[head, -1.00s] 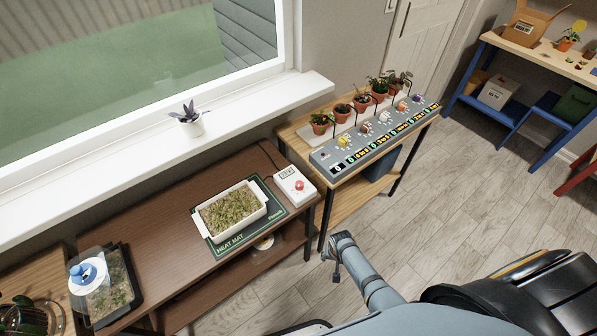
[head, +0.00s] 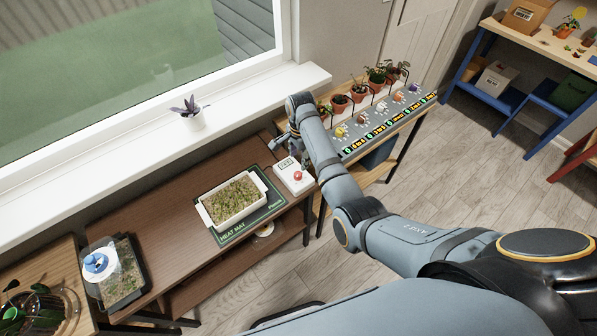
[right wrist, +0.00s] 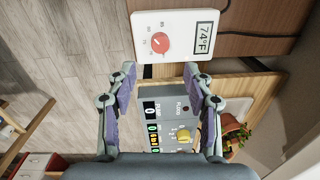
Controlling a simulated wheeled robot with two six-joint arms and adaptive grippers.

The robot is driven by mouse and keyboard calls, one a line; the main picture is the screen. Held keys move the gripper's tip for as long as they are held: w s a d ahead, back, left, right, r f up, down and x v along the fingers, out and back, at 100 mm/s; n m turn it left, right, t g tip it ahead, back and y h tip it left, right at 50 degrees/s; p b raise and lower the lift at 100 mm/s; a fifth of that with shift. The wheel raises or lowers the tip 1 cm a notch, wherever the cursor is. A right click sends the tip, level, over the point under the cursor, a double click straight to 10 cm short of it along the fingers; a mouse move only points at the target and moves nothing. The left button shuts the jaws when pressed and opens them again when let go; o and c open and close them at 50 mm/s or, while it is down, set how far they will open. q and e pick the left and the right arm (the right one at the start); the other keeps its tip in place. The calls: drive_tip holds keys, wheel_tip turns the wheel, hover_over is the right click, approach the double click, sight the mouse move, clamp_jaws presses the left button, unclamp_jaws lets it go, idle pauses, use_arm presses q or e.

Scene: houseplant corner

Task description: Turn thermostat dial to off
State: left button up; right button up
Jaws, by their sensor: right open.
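The white thermostat (head: 294,177) lies on the dark brown bench at its right end, beside the heat mat. Its red dial (head: 298,176) faces up. In the right wrist view the thermostat (right wrist: 180,18) shows a display reading 74°F (right wrist: 204,38), and the red dial (right wrist: 160,42) has a pale pointer mark; the lettering around it is too small to read surely. My right gripper (right wrist: 160,72) is open and empty, with the thermostat just beyond its fingertips. In the head view my right gripper (head: 284,142) is above the bench's back right corner, behind the thermostat. My left gripper is not in view.
A white tray of sprouts (head: 234,203) stands on the green heat mat (head: 238,236). A grey control panel (head: 385,122) with several knobs and potted plants is on the adjoining wooden table. The windowsill (head: 240,106) runs behind the bench.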

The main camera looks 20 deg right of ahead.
sight(298, 174)
drive_tip(key=f, duration=0.9)
drive_tip(key=shift+w+f+b, duration=0.15)
drive_tip(key=shift+w+b, duration=0.05)
drive_tip(key=shift+b, duration=0.1)
drive_tip(key=shift+c, duration=0.4)
clamp_jaws()
